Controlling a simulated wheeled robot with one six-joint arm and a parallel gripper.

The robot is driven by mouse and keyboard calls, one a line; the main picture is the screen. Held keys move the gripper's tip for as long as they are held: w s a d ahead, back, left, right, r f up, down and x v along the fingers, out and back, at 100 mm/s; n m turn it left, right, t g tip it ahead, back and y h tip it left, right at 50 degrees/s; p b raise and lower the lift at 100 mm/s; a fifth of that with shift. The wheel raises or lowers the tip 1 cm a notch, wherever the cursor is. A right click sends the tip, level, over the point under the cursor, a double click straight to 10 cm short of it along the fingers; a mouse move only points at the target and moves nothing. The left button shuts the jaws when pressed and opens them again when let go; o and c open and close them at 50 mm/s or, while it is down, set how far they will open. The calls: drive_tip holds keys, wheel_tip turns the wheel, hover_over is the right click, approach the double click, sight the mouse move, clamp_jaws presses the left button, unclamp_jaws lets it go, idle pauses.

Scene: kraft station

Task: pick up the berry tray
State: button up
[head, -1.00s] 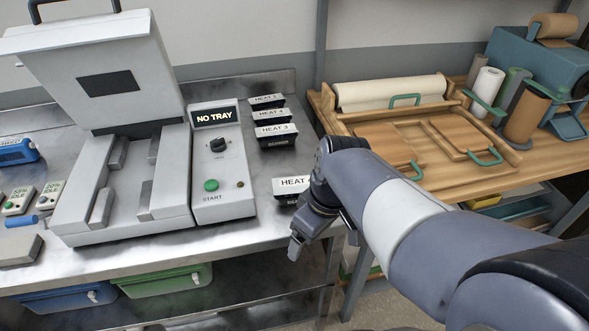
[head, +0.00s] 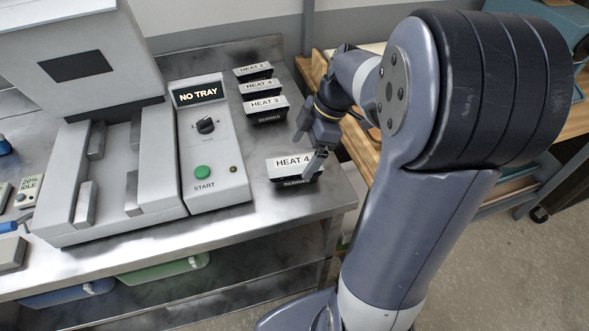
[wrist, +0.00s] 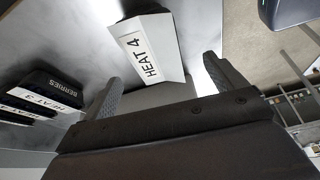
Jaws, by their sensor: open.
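Small black trays with white lids stand on the steel bench. In the wrist view, the word BERRIES shows on the dark side of the tray labelled HEAT 3 (wrist: 55,90), which in the head view is the front one of a row (head: 265,104). My gripper (head: 309,152) is open and empty above that HEAT 4 tray. In the wrist view, the HEAT 4 tray (wrist: 148,48) lies ahead between the open fingers (wrist: 165,86), apart from them.
A sealing machine (head: 110,185) with its lid raised stands left. Its control box reads NO TRAY (head: 207,145). Two more trays, HEAT 4 (head: 259,87) and HEAT 2 (head: 253,70), stand behind HEAT 3. A wooden table (head: 365,150) stands right.

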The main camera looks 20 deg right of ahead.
sight(295, 167)
drive_tip(key=shift+w+d+p+x, duration=0.15)
drive_tip(key=shift+p+x, duration=0.05)
drive_tip(key=shift+x, duration=1.5)
drive_tip(key=shift+w+d+p+x, duration=0.1)
drive_tip(key=shift+w+p+x, duration=0.1)
drive_tip(key=shift+x, duration=1.45)
drive_tip(key=c, duration=1.1)
